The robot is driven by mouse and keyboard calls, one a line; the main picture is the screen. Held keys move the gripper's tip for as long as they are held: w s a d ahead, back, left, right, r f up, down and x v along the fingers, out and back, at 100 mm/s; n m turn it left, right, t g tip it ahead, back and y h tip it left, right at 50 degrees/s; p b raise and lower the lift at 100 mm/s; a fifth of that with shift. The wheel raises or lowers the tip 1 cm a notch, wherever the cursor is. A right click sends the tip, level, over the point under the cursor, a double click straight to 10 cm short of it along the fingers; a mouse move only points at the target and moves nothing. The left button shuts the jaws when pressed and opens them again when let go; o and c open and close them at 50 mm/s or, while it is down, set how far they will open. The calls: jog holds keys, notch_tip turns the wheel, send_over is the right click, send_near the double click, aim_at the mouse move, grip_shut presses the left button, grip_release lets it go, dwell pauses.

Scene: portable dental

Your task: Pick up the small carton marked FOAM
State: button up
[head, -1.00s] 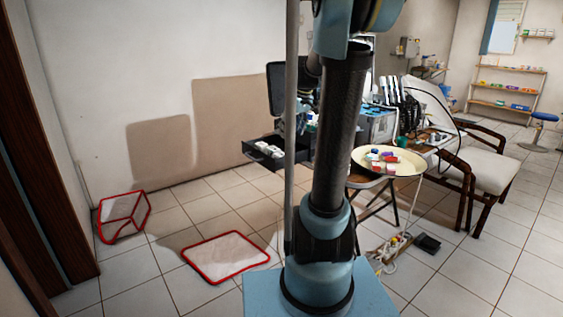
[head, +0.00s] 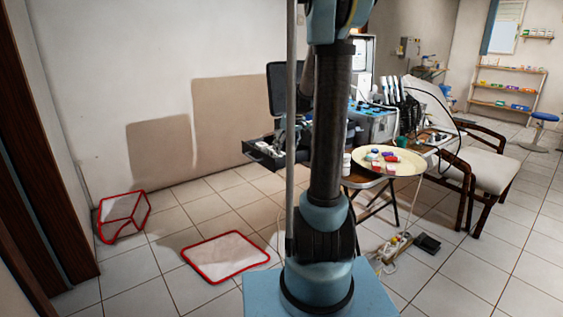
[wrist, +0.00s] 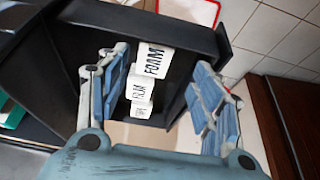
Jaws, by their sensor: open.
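In the wrist view, three white cartons stand in a row inside a black drawer (wrist: 75,75). My gripper (wrist: 161,62) is open, with one blue-padded finger on each side of the row. Nothing is held, and whether a finger touches a carton cannot be told. In the head view the open drawer (head: 262,152) shows left of my arm, which hides part of it.
The drawer walls stand close around the fingers. A round cream table (head: 405,168) with small coloured boxes is to the right, beside a wooden-armed chair (head: 490,170). A red-rimmed tray (head: 226,256) and a red-framed bin (head: 124,216) are on the tiled floor.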

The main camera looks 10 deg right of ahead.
aim_at(282, 154)
jog(key=shift+x, duration=0.85)
jog(key=shift+w+a+f, duration=0.1)
jog(key=shift+w+f, duration=0.5)
jog(key=shift+f, duration=0.3)
jog(key=shift+w+a+f, duration=0.1)
jog(key=shift+w+f, duration=0.5)
jog(key=shift+f, duration=0.3)
jog(key=shift+w+a+f, duration=0.1)
jog(key=shift+w+f, duration=0.05)
jog(key=shift+f, duration=0.3)
jog(key=c, duration=1)
